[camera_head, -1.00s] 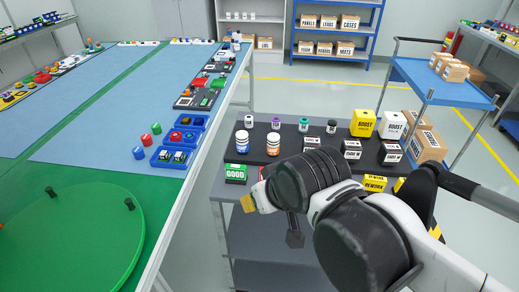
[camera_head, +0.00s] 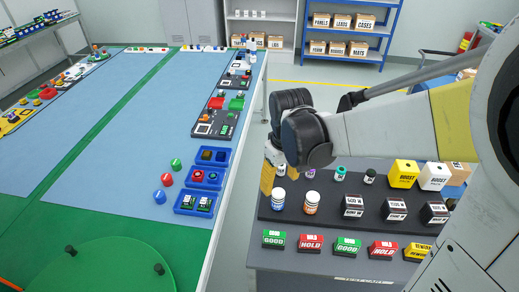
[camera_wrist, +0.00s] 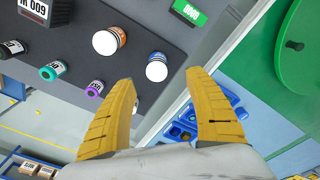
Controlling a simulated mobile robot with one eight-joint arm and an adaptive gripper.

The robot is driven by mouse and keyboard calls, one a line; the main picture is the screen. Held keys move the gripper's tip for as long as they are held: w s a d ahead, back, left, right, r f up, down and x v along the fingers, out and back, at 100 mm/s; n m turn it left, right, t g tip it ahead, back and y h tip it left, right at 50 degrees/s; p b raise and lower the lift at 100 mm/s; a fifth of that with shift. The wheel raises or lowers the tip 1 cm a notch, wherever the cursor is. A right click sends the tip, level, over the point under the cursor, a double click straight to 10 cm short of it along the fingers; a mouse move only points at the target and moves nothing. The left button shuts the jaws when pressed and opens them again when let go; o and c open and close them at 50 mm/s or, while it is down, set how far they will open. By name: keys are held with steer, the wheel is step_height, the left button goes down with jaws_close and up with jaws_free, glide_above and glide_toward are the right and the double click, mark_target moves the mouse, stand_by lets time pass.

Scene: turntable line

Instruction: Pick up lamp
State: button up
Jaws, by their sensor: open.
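No thing is plainly marked as the lamp. Small round domed pieces in green (camera_head: 176,165), red (camera_head: 165,180) and blue (camera_head: 159,197) stand on the blue table mat, left of the blue trays; they could be lamps, but I cannot tell. More round pieces sit in the blue trays (camera_head: 197,177). My gripper (camera_head: 267,178) is above the left edge of the grey cart, right of the trays and apart from them. In the wrist view its yellow fingers (camera_wrist: 163,80) are spread with nothing between them. Part of the trays (camera_wrist: 238,100) shows behind the right finger.
The cart's dark rack (camera_head: 330,208) holds a blue-banded bottle (camera_head: 278,200), an orange-banded bottle (camera_head: 311,203) and several boxes. GOOD and HOLD blocks (camera_head: 310,244) line its front. A green turntable (camera_head: 110,270) is at the lower left. The mat's middle (camera_head: 110,130) is clear.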

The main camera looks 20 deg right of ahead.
mark_target(277, 193)
steer(key=shift+w+f+n+g+p, duration=0.3)
steer(key=shift+w+g+p, duration=0.15)
steer(key=shift+w, duration=0.1)
steer(key=shift+f, duration=0.35)
step_height(277, 193, down, 6)
steer(key=shift+w+r+b, duration=0.1)
steer(key=shift+r+b, duration=0.1)
steer(key=shift+b, duration=0.8)
steer(key=f+b, duration=0.1)
steer(key=f, duration=0.1)
steer(key=f+b, duration=0.1)
steer(key=f, duration=0.2)
steer(key=shift+w+d+f, duration=0.1)
steer(key=shift+w+d, duration=0.05)
steer(key=shift+d, duration=0.05)
steer(key=shift+c, duration=0.5)
jaws_close()
